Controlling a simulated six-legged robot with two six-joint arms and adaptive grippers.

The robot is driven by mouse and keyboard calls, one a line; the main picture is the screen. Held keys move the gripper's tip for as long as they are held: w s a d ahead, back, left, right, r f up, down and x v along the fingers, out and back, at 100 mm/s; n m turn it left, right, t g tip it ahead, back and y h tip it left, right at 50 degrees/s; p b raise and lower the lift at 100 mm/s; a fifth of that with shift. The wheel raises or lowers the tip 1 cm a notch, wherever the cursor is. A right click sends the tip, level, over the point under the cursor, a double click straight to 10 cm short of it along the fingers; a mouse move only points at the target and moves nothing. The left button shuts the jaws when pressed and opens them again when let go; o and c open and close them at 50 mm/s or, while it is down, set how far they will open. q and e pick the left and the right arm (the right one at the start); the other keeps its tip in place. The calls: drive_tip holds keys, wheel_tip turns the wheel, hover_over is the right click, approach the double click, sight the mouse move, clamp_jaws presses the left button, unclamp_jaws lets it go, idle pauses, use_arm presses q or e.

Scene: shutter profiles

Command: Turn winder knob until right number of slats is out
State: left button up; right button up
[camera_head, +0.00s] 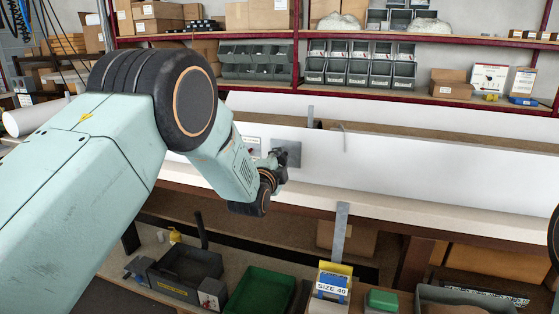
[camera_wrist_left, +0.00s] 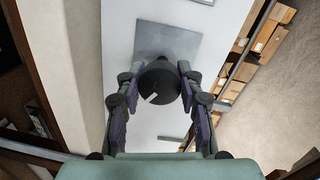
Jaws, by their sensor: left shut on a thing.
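The winder knob (camera_wrist_left: 160,84) is dark and round with a pale mark on its face. It sits on a grey square plate (camera_wrist_left: 168,40) fixed to a white panel (camera_wrist_left: 125,20). My left gripper (camera_wrist_left: 156,76) is shut on the knob, one finger on each side. In the head view, my left gripper (camera_head: 276,163) is at the plate (camera_head: 287,153) on the white panel (camera_head: 400,165), and it hides the knob. No slats can be made out clearly. My right gripper is not in view.
A "SIZE 40" label (camera_head: 332,288) shows on a box below the bench edge. A grey upright strip (camera_head: 340,230) stands above it. A black bin (camera_head: 185,268) and a green bin (camera_head: 262,290) stand low in front. Shelves with grey bins (camera_head: 360,68) and cartons are behind.

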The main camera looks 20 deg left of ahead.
use_arm(q)
drive_tip(key=m, duration=0.4)
drive_tip(key=shift+f, duration=0.1)
drive_tip(key=shift+m+t+y+p, duration=0.3)
drive_tip(key=shift+m, duration=2.3)
drive_tip(key=o, duration=1.2)
drive_tip(key=s, duration=1.2)
drive_tip(key=shift+d, duration=0.25)
